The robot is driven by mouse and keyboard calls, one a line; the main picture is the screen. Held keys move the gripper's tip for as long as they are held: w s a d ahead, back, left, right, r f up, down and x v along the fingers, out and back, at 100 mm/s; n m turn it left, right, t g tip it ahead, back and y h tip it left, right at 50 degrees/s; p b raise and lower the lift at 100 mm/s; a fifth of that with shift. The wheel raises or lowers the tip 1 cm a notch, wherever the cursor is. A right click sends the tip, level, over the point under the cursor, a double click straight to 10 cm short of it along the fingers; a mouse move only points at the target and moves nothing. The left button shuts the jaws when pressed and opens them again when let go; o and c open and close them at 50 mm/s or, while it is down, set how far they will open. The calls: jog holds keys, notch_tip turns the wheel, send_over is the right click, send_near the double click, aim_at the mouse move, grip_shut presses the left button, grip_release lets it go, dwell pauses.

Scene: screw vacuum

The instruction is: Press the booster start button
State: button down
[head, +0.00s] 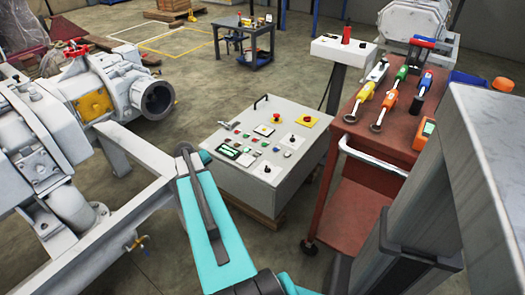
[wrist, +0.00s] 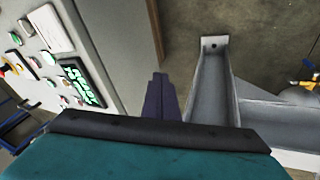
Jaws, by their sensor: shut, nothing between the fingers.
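The labels are too small to read, so I cannot tell which is the booster start button. In the wrist view, the panel face (wrist: 52,32) and display (wrist: 80,83) are at upper left. My gripper (wrist: 160,80) is shut and empty, right of the panel in that view. The head view shows my teal arm reaching near the panel's left side.
A white pump assembly (head: 100,95) and its metal frame (head: 128,140) stand at left. A red tool trolley (head: 375,150) with several coloured tools is at right. A pale frame bar (wrist: 213,85) lies close right of my gripper.

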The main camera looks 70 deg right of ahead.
jog(key=s+d+r+b, duration=0.1)
jog(key=s+d+r, duration=0.1)
jog(key=d, duration=0.3)
jog(key=s+d+r+m+h+b, duration=0.1)
jog(key=s+d+r, duration=0.1)
jog(key=d, duration=0.3)
jog(key=s+d+r+h+b, duration=0.1)
jog(key=s+d+r, duration=0.1)
jog(key=d, duration=0.3)
jog(key=shift+s+d+r+m, duration=0.1)
jog(key=shift+s+r+m, duration=0.1)
jog(key=shift+s, duration=0.15)
jog(key=shift+s+r+m, duration=0.1)
jog(key=shift+s+m, duration=0.1)
jog(key=shift+s, duration=0.15)
notch_tip(320, 180, up, 8)
jog(key=m+g+h+b, duration=0.1)
jog(key=h+b, duration=0.1)
jog(key=b, duration=0.1)
send_over(264, 144)
jog(key=a, duration=0.1)
jog(key=shift+a+f, duration=0.15)
jog(key=shift+f, duration=0.05)
jog(key=shift+f, duration=0.1)
notch_tip(264, 144, down, 7)
jog(key=b, duration=0.5)
jog(key=shift+w, duration=0.1)
jog(key=shift+f+b, duration=0.35)
jog(key=shift+f, duration=0.5)
